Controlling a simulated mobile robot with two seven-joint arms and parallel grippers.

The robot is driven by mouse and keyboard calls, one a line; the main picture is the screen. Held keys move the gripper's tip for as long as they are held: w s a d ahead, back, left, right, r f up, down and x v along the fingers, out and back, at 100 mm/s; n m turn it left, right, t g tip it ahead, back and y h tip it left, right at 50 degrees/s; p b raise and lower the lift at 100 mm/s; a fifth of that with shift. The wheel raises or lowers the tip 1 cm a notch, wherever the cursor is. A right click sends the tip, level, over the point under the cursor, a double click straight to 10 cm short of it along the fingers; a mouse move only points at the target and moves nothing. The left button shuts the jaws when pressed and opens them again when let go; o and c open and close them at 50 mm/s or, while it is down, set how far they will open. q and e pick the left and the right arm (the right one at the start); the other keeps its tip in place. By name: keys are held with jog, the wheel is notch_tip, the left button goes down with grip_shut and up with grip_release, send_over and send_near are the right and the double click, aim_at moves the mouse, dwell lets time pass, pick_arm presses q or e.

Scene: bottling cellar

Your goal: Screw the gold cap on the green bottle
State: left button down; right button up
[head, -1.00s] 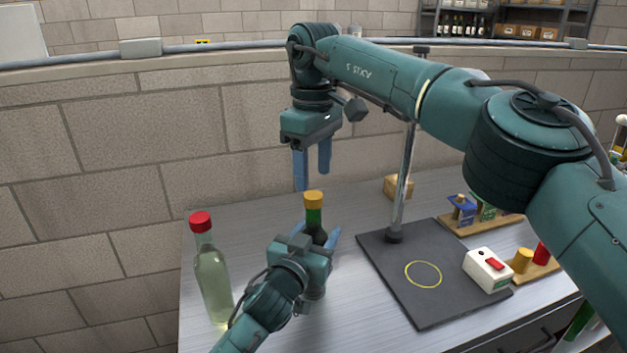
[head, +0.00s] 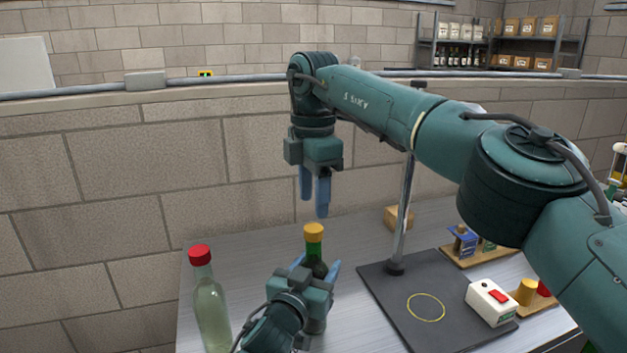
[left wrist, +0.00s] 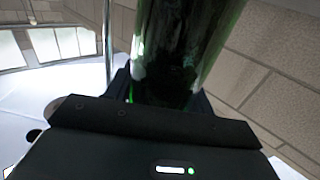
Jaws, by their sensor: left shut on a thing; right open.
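The green bottle (head: 314,250) stands upright on the metal table in the head view, with the gold cap (head: 314,232) on its mouth. I cannot tell how tightly the cap sits. My left gripper (head: 316,272) is shut around the bottle's body and hides its lower part. The dark green glass (left wrist: 185,50) fills the middle of the left wrist view. My right gripper (head: 314,193) is open and empty, pointing down just above the gold cap, apart from it.
A clear bottle with a red cap (head: 211,310) stands at left. A dark stand base (head: 385,300) with a pole (head: 404,210) is right of the green bottle. A white box with a red button (head: 491,302), a wooden block (head: 398,217) and a blue part (head: 463,241) are further right.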

jog(key=n, duration=0.6)
jog(key=shift+r+n, duration=0.2)
jog(key=shift+n, duration=0.2)
jog(key=n, duration=0.6)
jog(key=shift+r, duration=0.2)
jog(key=n, duration=0.4)
jog(key=shift+r, duration=0.1)
jog(key=n, duration=0.4)
jog(key=shift+r+n, duration=0.1)
jog(key=shift+n, duration=0.2)
jog(key=n, duration=0.6)
jog(key=shift+r, duration=0.2)
jog(key=n, duration=0.4)
jog(key=shift+r+n, duration=0.1)
jog(key=shift+n, duration=0.2)
jog(key=n, duration=0.4)
jog(key=shift+r, duration=0.1)
jog(key=n, duration=0.7)
jog(key=shift+r+n, duration=0.15)
jog(key=shift+n, duration=0.25)
